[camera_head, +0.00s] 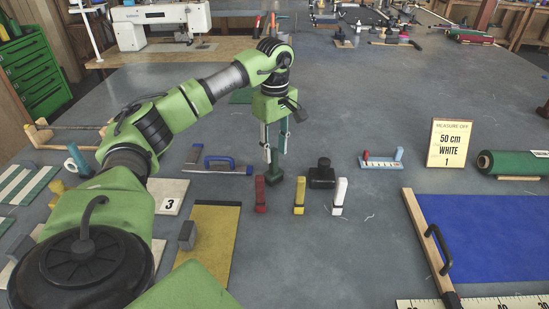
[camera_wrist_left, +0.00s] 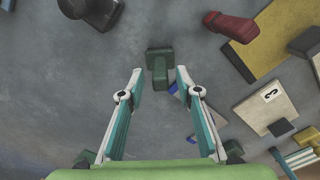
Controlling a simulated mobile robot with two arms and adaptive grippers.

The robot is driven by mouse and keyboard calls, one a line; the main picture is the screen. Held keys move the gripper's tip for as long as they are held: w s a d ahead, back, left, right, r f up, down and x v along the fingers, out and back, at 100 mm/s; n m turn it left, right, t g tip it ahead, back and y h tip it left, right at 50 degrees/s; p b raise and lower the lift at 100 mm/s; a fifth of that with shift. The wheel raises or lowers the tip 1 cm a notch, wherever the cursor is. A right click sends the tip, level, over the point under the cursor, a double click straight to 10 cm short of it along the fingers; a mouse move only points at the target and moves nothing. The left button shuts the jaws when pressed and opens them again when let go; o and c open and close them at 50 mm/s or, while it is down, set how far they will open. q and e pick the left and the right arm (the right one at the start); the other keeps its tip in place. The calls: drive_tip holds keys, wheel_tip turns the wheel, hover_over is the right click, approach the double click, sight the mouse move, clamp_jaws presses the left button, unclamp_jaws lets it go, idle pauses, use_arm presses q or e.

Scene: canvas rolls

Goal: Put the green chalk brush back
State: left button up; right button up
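The green chalk brush (camera_head: 278,168) stands on the grey table, behind the gap between the red brush (camera_head: 260,195) and the yellow brush (camera_head: 299,195). My left gripper (camera_head: 276,146) points down at it from above. In the left wrist view the green brush (camera_wrist_left: 158,62) lies between the two spread fingertips (camera_wrist_left: 159,78), with a gap on each side. The gripper is open and holds nothing. A white brush (camera_head: 340,196) stands to the right of the yellow one. My right gripper is out of view.
A black weight (camera_head: 321,176) stands close to the right of the green brush. A blue-handled tool (camera_head: 220,165) lies to the left. A yellow mat (camera_head: 209,240) lies in front. A blue cloth (camera_head: 490,240) covers the right front. The table's middle front is clear.

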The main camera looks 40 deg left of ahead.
use_arm(q)
wheel_tip(320, 180, up, 7)
drive_tip(key=shift+r, duration=0.95)
